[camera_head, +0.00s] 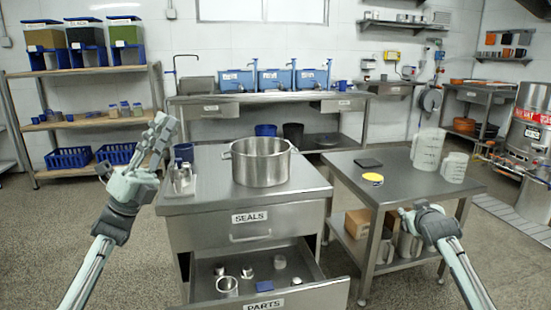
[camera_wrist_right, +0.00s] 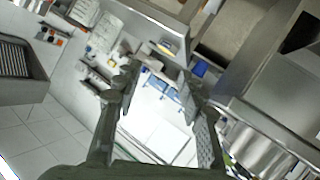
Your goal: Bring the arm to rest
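My left gripper (camera_head: 160,138) is raised at the left, with its fingers pointing up, beside the left edge of the steel drawer cabinet. Nothing shows in it; its fingers overlap in this view, so their gap is unclear. My right gripper (camera_head: 420,212) is low at the right, in front of the side table's front edge. In the right wrist view its two fingers (camera_wrist_right: 160,98) stand apart with nothing between them.
A large steel pot (camera_head: 261,165) and a small metal container (camera_head: 183,179) stand on the cabinet top (camera_head: 228,203). The PARTS drawer (camera_head: 310,296) is pulled out with several metal pieces. The side table (camera_head: 400,188) holds clear jugs (camera_head: 427,150) and a yellow-topped disc (camera_head: 373,178).

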